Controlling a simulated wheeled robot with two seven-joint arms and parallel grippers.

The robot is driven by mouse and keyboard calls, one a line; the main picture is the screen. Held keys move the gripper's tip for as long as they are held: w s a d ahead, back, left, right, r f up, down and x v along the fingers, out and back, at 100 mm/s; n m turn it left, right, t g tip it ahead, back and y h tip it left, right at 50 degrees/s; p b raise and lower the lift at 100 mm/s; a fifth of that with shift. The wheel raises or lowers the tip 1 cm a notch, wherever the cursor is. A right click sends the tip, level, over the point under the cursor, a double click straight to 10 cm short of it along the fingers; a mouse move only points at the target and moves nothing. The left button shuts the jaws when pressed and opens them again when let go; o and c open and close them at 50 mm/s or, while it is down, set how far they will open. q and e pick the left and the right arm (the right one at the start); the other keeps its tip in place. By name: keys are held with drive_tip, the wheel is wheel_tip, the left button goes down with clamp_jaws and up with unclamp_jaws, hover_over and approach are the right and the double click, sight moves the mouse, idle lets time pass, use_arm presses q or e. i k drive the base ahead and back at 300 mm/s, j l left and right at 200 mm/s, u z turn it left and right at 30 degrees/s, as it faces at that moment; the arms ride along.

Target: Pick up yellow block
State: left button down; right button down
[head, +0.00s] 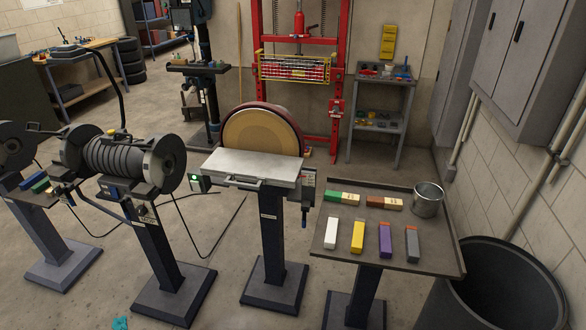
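The yellow block (357,238) lies flat on the grey tray-topped stand (432,258) at the lower right, its long side running away from me. It has a small orange-brown end at the top. It sits between a white block (331,233) and a purple block (385,241), with gaps on both sides. Nothing covers it. Neither my left nor my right gripper shows in the head view.
A grey block (412,245), a green-and-cream block (342,198), a brown-and-cream block (384,203) and a metal cup (427,200) share the tray. A disc sander (262,135) stands left of it. A dark bin (492,285) stands right.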

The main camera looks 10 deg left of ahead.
sight(358, 231)
drive_tip(key=i+j, duration=0.3)
drive_tip(key=j, duration=0.15)
drive_tip(key=i+j, duration=0.3)
drive_tip(key=j, duration=0.15)
drive_tip(key=i+j, duration=0.25)
drive_tip(key=j, duration=0.2)
drive_tip(key=i+z, duration=0.05)
